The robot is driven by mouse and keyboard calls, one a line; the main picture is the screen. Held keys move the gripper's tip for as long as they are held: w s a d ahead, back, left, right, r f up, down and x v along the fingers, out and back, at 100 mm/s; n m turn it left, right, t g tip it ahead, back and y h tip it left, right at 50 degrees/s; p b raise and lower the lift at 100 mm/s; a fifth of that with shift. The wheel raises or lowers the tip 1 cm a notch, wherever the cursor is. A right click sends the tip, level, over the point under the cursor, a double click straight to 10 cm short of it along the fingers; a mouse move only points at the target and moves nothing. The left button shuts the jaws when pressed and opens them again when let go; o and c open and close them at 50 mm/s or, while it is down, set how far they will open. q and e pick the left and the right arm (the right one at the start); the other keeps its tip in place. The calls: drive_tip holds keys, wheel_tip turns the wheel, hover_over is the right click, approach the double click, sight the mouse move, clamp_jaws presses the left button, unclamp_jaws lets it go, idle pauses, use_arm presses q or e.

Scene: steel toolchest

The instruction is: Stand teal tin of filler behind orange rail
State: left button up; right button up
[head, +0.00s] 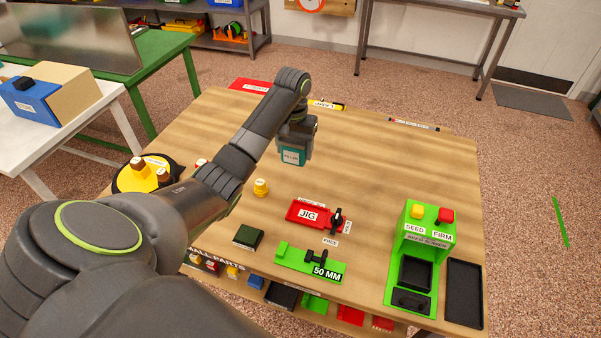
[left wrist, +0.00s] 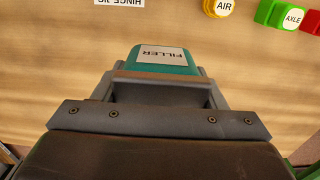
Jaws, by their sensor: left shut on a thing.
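The teal tin of filler (head: 292,156) is at the back middle of the wooden table, upright in the head view, with its white label facing me. My left gripper (head: 297,139) is shut on it from above. In the left wrist view the tin (left wrist: 158,56) sits between the fingers (left wrist: 160,88). I cannot tell whether its base touches the table. I cannot clearly make out an orange rail; a yellow and black labelled piece (head: 327,105) lies at the table's far edge, partly behind my arm. My right gripper is not in view.
A yellow piece (head: 261,187), a red jig (head: 309,214), a green 50 mm gauge (head: 296,259) and a green seed station (head: 418,240) stand nearer. A red sheet (head: 249,86) and a dark labelled strip (head: 413,124) lie at the back. The table right of the tin is clear.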

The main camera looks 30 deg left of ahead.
use_arm(q)
wheel_tip(320, 180, down, 9)
drive_tip(key=shift+s+p, duration=0.1)
drive_tip(key=shift+p, duration=0.25)
drive_tip(key=shift+f, duration=0.1)
drive_tip(key=o, duration=1)
drive_tip(key=shift+o, duration=0.2)
